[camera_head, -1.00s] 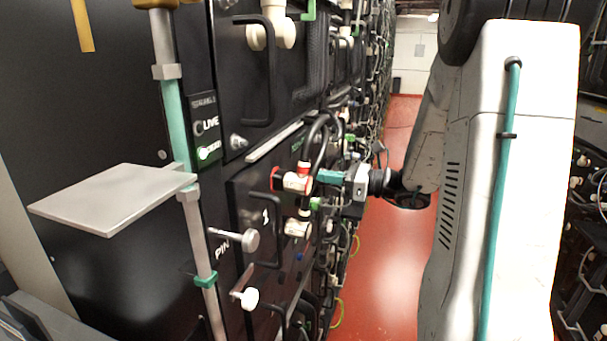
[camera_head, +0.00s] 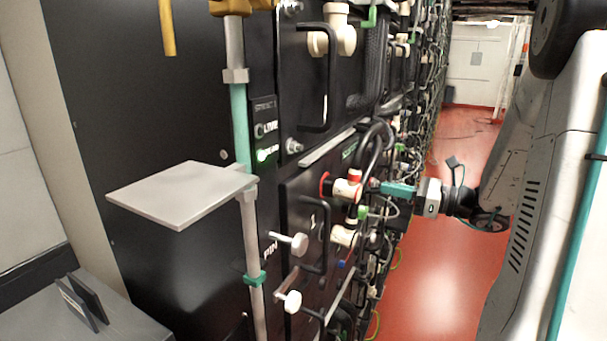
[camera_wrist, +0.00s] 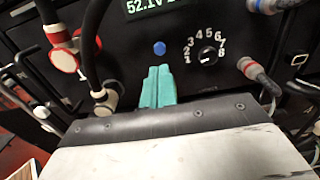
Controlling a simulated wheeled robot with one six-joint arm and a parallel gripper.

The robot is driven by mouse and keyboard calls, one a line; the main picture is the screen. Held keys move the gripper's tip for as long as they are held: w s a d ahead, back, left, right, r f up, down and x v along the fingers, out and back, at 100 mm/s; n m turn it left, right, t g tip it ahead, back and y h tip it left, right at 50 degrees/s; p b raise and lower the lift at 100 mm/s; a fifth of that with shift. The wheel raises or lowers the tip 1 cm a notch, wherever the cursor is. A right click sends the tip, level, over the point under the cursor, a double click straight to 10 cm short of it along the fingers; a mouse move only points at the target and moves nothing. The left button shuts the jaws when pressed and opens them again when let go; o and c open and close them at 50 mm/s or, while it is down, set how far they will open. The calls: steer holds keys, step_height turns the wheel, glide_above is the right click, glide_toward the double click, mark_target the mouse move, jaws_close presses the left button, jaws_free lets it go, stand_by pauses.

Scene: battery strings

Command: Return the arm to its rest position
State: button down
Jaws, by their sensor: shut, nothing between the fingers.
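My gripper (camera_head: 384,188) has teal fingers and a white and dark body. In the head view it is at the end of my arm, at the right side of the battery rack, close to the red-collared cream connector (camera_head: 347,187). In the wrist view my gripper's teal fingers (camera_wrist: 157,85) are together with nothing between them. They point at the dark module face (camera_wrist: 215,80), below a blue button (camera_wrist: 159,48) and left of a numbered dial (camera_wrist: 208,56). Whether the fingertips touch anything cannot be told.
The battery rack (camera_head: 310,195) has handles, cables and white-knobbed pins (camera_head: 299,243) sticking out. A grey shelf plate (camera_head: 180,193) on a pole juts out at the left. The red aisle floor (camera_head: 440,270) is clear. Thick black cables (camera_wrist: 95,45) hang close in the wrist view.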

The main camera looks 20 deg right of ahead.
steer(key=s+a+f+n+g+h, duration=0.1)
steer(key=s+a+f+n+g, duration=0.4)
steer(key=s+a+n+g, duration=0.7)
steer(key=s+a+r+n+h, duration=0.5)
steer(key=s+a+n+h, duration=0.3)
steer(key=n, duration=0.8)
steer(key=s+h, duration=0.2)
steer(key=s, duration=0.1)
steer(key=shift+g, duration=0.4)
stand_by(2.2)
